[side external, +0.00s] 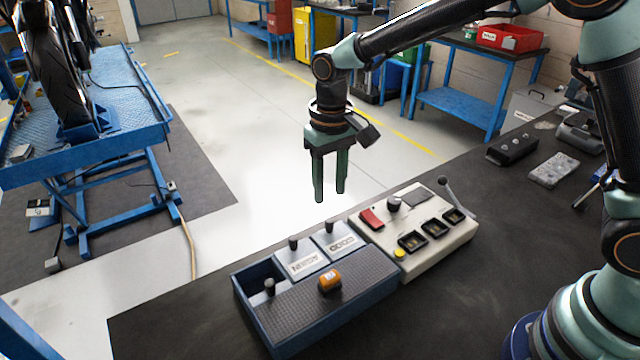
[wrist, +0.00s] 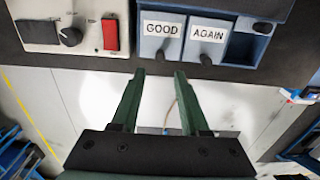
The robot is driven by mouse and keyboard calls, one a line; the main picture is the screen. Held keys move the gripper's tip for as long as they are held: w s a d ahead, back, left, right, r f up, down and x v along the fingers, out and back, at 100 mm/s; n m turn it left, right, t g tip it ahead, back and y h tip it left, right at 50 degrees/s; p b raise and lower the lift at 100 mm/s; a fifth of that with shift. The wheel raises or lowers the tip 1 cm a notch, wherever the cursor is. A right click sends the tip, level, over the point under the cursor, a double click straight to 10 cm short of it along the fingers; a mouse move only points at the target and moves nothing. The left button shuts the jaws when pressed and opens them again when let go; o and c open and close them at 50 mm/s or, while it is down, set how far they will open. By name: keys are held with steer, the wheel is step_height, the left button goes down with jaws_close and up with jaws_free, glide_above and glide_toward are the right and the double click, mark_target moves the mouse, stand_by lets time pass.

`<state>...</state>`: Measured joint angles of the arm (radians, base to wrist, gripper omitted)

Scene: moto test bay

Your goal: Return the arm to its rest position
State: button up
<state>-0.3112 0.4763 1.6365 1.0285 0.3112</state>
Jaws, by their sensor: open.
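My gripper (side external: 330,194) hangs pointing down, open and empty, in the side external view. It is above and behind the blue tray, apart from it. In the wrist view its two green fingers (wrist: 159,73) are spread with nothing between them, over the bench edge and floor. The blue tray (side external: 262,327) has two grey lids marked GOOD (side external: 343,243) and AGAIN (side external: 300,262), each with a dark knob. An orange piece (side external: 330,280) sits on the tray's dark ribbed surface.
A beige control box (side external: 425,262) with a red switch (side external: 371,218), yellow button and lever stands right of the tray. Black and grey devices (side external: 512,148) lie farther back on the dark bench (side external: 470,310). A motorcycle lift (side external: 110,140) stands left, across open floor.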

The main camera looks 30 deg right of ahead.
steer(key=s+d+r+t, duration=0.5)
steer(key=s+d+r, duration=0.6)
steer(key=s+d, duration=0.2)
steer(key=shift+s+d+r+t, duration=0.3)
steer(key=shift+s+d+r, duration=0.1)
steer(key=shift+s, duration=0.3)
steer(key=shift+w+a, duration=0.1)
